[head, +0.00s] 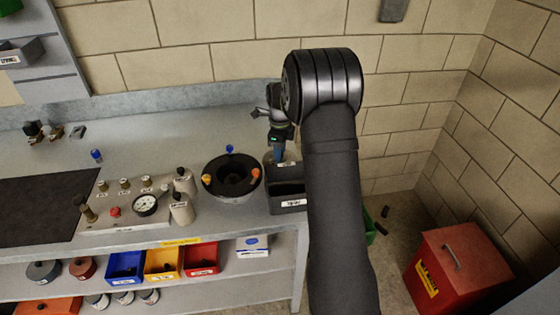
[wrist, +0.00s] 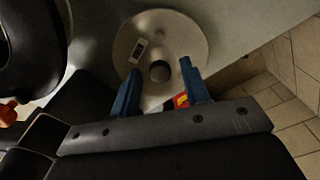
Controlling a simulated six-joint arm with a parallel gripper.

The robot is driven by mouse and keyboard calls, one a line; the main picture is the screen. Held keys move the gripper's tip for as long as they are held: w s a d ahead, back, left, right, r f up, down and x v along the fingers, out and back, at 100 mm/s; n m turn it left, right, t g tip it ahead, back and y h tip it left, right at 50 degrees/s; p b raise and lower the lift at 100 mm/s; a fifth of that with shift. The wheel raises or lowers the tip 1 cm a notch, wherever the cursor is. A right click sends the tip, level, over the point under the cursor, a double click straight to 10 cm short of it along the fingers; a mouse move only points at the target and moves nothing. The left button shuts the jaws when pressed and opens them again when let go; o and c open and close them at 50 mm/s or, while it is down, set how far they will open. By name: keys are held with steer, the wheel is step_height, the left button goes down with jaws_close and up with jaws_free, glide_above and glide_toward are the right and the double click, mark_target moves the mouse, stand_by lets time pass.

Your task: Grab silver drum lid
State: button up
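The silver drum lid (wrist: 185,40) shows in the wrist view as a pale round disc with a dark round knob (wrist: 159,71) at its middle and a small white label. My gripper (wrist: 160,82) is open, with its two blue fingers apart on either side of the knob and nothing visibly held. I cannot tell whether the fingertips are level with the knob. In the head view my gripper (head: 278,156) points down just above the back of the dark bin, right of the black-rimmed bowl. There the lid is mostly hidden by my gripper and the bin.
The black-rimmed bowl (head: 232,192) with coloured knobs stands close left of my gripper. The dark labelled bin (head: 290,204) is at the bench's right end. Gauges and valves sit on a panel (head: 130,211) farther left. A red box (head: 455,265) stands on the floor at right.

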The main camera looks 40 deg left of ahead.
jaws_close()
steer(key=shift+r, duration=0.1)
